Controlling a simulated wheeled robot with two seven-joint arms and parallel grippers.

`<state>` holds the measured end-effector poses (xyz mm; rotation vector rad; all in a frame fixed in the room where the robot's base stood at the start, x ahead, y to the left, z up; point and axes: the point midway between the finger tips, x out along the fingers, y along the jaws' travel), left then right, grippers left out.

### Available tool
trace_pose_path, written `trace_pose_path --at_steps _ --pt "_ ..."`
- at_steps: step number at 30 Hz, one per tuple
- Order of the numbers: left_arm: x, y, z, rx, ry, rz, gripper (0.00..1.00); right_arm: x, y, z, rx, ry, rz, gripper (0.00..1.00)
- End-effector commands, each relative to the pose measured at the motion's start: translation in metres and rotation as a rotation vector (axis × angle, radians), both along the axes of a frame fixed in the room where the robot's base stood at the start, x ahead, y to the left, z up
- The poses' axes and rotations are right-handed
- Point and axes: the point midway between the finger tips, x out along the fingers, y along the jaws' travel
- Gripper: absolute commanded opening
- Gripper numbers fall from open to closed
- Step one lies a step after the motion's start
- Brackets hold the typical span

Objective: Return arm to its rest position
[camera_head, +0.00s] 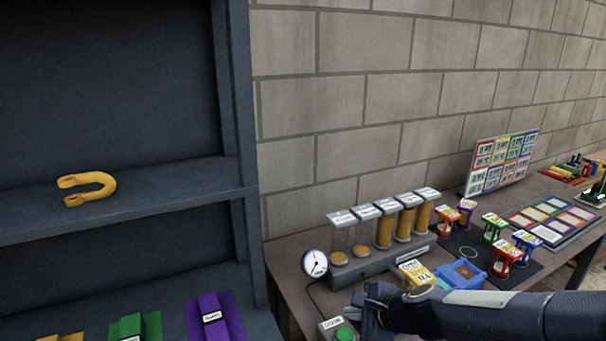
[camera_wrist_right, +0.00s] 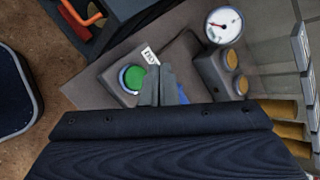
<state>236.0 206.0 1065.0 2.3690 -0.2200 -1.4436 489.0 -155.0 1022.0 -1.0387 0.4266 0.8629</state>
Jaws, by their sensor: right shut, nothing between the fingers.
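My right arm comes in from the right edge of the head view. Its gripper (camera_head: 368,311) is over the front of the table, close to a box with a green button (camera_head: 344,334). In the right wrist view the closed fingers (camera_wrist_right: 162,86) are empty and point at the table beside the green button (camera_wrist_right: 132,77). I cannot tell whether the fingers touch the button box. My left gripper is not in view.
A dial gauge (camera_head: 315,263) and a rack of clear tubes (camera_head: 384,225) stand behind the gripper. A dark shelf (camera_head: 150,208) with a yellow shackle (camera_head: 87,188) stands left.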

Motion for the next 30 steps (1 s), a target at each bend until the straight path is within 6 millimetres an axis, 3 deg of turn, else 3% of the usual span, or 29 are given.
trace_pose_path --at_steps 3,6,10,15,21,30 --pt "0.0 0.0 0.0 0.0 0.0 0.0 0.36 -0.039 -0.004 0.039 -0.104 -0.136 0.208 0.0" --pt "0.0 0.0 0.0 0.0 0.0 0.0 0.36 -0.088 -0.008 0.062 -0.255 -0.259 0.436 0.0" --pt "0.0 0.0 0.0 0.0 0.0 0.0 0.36 -0.153 -0.017 0.07 -0.487 -0.372 0.715 0.0" --pt "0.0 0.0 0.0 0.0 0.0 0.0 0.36 -0.219 -0.035 0.058 -0.761 -0.421 0.986 0.0" --pt "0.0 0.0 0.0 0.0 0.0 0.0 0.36 -0.251 -0.049 0.044 -0.917 -0.406 1.134 0.0" --pt "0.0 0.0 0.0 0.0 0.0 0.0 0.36 -0.254 -0.051 0.043 -0.931 -0.402 1.148 0.0"
